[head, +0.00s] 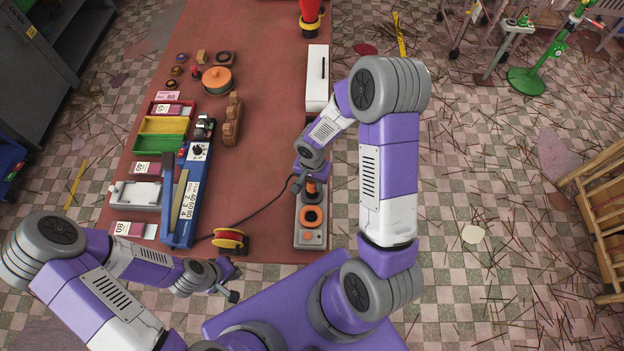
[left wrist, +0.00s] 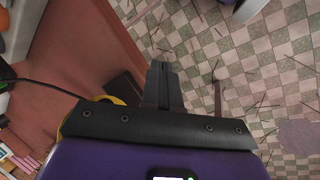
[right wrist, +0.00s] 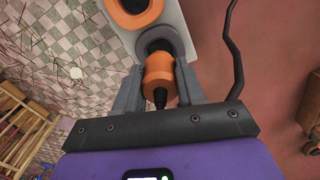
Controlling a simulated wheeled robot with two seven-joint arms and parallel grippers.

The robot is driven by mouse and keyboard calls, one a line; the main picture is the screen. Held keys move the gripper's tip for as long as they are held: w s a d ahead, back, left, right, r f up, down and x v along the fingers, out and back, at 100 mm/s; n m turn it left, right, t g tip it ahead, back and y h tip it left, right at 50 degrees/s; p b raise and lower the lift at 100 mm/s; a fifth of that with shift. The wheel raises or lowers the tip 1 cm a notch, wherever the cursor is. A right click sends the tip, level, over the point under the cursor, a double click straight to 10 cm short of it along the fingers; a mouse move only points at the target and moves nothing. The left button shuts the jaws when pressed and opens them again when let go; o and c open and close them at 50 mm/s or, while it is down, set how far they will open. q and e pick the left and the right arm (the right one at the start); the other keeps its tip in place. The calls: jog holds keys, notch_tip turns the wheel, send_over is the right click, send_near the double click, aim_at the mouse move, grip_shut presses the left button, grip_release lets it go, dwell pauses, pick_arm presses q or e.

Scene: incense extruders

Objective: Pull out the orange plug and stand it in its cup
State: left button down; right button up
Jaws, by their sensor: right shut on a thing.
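The orange plug (right wrist: 158,80), with a black tip, is between the fingers of my right gripper (right wrist: 158,95) in the right wrist view. My right gripper is shut on it. The plug's far end is over a dark round socket (right wrist: 160,40) on a pale block; I cannot tell whether it is still inside. An orange cup ring (right wrist: 135,8) sits on the same block beside the socket. In the head view the orange cup (head: 311,216) is in front of my right gripper (head: 304,182). My left gripper (left wrist: 166,82) is shut and empty, off the table's front edge.
The pale block (head: 311,238) stands at the table's front right. A blue device (head: 185,195), colored trays (head: 160,135) and a yellow-red spool (head: 230,240) are on the left. A black cable curves across the middle. A white box (head: 317,80) stands behind.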

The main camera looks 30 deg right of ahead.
aim_at(312, 188)
jog(key=shift+f, duration=0.65)
jog(key=shift+b, duration=0.35)
jog(key=shift+b, duration=0.5)
jog(key=shift+f+b, duration=1.4)
jog(key=shift+b, duration=0.3)
dwell(0.3)
jog(key=o, duration=1.1)
jog(key=shift+o, duration=0.2)
jog(key=shift+r+p, duration=0.4)
jog(key=shift+r, duration=3.4)
